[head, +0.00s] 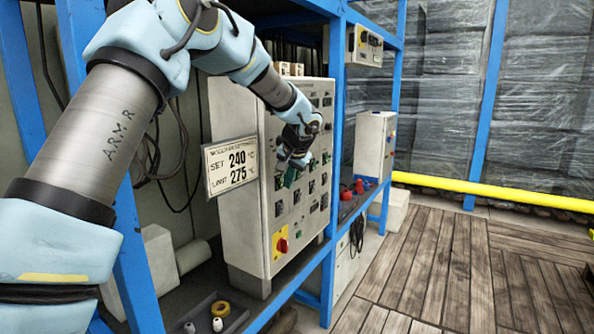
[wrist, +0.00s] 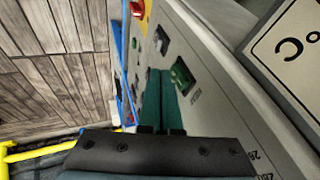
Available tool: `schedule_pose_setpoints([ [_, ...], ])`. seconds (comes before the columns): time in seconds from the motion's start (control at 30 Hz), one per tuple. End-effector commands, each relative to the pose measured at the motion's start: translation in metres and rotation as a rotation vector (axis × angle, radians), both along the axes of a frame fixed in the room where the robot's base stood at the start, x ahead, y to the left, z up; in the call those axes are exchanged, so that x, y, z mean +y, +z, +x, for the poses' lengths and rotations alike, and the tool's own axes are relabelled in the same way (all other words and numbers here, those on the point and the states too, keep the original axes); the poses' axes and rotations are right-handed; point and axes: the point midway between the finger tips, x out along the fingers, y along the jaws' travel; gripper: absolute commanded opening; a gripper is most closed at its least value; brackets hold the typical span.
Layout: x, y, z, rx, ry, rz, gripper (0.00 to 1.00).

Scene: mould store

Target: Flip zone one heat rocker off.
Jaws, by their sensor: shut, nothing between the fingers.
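The grey control cabinet (head: 235,115) stands on the blue rack, its front panel carrying several rows of small black-framed switches. In the wrist view a green rocker (wrist: 182,74) in a black frame sits on the panel, just right of my fingertips. Another rocker (wrist: 161,41) is farther along the panel. The labels are too small to read, so I cannot tell which is zone one. My gripper (head: 289,178) is shut and empty close to the panel face, its green fingers (wrist: 163,80) side by side. Whether they touch the panel is unclear. My arm and gripper hide part of the panel.
A red knob on a yellow plate (head: 276,243) is low on the panel. The wooden floor (head: 440,270) at right is clear.

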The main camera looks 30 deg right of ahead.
Motion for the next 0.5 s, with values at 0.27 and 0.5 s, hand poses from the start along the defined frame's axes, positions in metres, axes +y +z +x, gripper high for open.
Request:
schedule_pose_setpoints([
  [0.27, 0.0046, -0.0038, 0.0081, 0.001, -0.001, 0.000, 0.00],
  [0.5, 0.0044, -0.0042, 0.0079, 0.000, -0.001, 0.001, 0.00],
])
